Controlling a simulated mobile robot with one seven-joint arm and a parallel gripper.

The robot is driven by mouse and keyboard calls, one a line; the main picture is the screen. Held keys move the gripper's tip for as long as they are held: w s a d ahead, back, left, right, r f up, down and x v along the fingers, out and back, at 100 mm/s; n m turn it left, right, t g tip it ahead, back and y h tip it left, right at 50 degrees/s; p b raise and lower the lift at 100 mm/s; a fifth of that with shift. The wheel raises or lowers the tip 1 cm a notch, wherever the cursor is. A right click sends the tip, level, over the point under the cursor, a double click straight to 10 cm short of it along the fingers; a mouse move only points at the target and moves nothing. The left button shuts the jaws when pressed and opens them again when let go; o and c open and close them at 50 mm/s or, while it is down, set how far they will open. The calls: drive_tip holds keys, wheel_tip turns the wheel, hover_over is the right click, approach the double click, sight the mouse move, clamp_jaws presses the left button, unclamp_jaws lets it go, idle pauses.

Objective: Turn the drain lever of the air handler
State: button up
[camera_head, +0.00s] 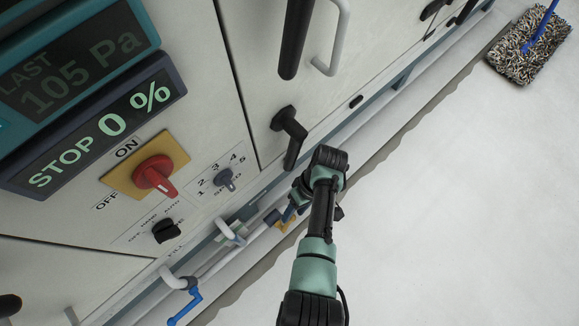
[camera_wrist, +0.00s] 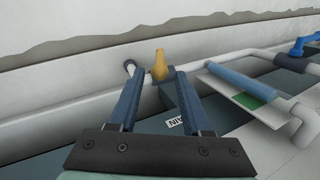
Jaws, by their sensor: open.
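The drain lever is a short yellow handle (camera_wrist: 160,65) on a grey pipe low on the air handler. In the wrist view it stands just beyond my fingertips, in the gap between them. A partly hidden label ending in "AIN" (camera_wrist: 175,123) shows beside my right finger. In the head view, a small yellow part of the lever (camera_head: 284,224) shows beside my gripper (camera_head: 289,212); the rest is hidden. My gripper (camera_wrist: 158,72) is open and empty, its two blue fingers apart. I cannot tell whether either finger touches the lever.
A blue lever (camera_head: 185,308) is on a pipe at lower left and also shows in the wrist view (camera_wrist: 304,44). The air handler panel has a red switch (camera_head: 155,174) and a black door handle (camera_head: 289,134). A mop (camera_head: 530,45) lies at upper right; the floor is clear.

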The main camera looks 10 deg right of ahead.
drive_tip(key=p+v, duration=0.2)
drive_tip(key=v, duration=0.4)
drive_tip(key=shift+f, duration=0.1)
